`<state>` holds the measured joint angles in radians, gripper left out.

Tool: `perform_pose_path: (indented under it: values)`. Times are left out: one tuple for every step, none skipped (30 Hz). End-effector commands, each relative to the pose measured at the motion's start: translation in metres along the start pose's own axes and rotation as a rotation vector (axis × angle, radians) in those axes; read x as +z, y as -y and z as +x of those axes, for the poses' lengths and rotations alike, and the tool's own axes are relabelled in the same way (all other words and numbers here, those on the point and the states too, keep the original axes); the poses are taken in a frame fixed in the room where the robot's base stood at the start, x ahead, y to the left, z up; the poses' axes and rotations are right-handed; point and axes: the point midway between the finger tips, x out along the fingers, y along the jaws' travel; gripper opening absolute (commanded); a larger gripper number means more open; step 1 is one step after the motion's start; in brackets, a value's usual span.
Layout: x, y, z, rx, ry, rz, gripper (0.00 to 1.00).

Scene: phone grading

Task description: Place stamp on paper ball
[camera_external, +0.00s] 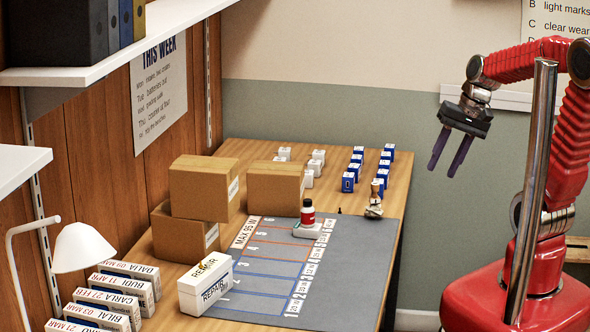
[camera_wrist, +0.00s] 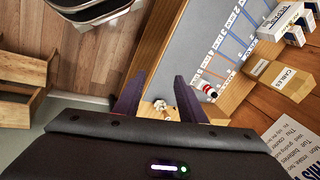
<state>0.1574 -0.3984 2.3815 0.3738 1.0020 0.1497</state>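A wooden-handled stamp (camera_external: 377,190) shows near the right edge of the table, directly above a small crumpled whitish paper ball (camera_external: 373,212) in the external view. They look in contact, but I cannot tell whether the stamp rests on the ball or stands just behind it. In the wrist view the stamp (camera_wrist: 166,107) is small, close to the table edge. My gripper (camera_external: 441,172) is open and empty, raised in the air to the right of the table, well apart from both. Its two dark fingers (camera_wrist: 158,75) are spread in the wrist view.
Blue boxes (camera_external: 348,182) and white boxes (camera_external: 317,157) stand behind. Cardboard boxes (camera_external: 275,188) and a REPAIR box (camera_external: 205,288) stand left. The mat's right part is clear.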

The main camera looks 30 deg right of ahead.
Motion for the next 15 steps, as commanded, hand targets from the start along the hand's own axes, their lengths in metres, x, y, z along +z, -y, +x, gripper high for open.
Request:
perform_pose_path:
  values:
    - [0.004,-0.001,-0.006,0.017,-0.034,-0.059,0.37]
    - [0.006,-0.003,-0.009,0.029,-0.051,-0.091,0.37]
    - [0.009,-0.005,-0.013,0.046,-0.075,-0.136,0.37]
    - [0.01,-0.007,-0.017,0.058,-0.094,-0.17,0.37]
    - [0.011,-0.009,-0.02,0.07,-0.113,-0.202,0.37]
    - [0.013,-0.011,-0.024,0.086,-0.138,-0.246,0.37]
    - [0.014,-0.012,-0.027,0.098,-0.156,-0.279,0.37]
    - [0.015,-0.014,-0.031,0.11,-0.175,-0.311,0.37]
    - [0.016,-0.016,-0.035,0.126,-0.201,-0.353,0.37]
    - [0.017,-0.018,-0.038,0.138,-0.219,-0.384,0.37]
    - [0.018,-0.019,-0.041,0.148,-0.237,-0.412,0.37]
    - [0.019,-0.021,-0.045,0.163,-0.257,-0.446,0.37]
    - [0.019,-0.022,-0.048,0.172,-0.272,-0.47,0.37]
    - [0.02,-0.022,-0.05,0.18,-0.285,-0.491,0.37]
    - [0.02,-0.024,-0.052,0.19,-0.299,-0.513,0.37]
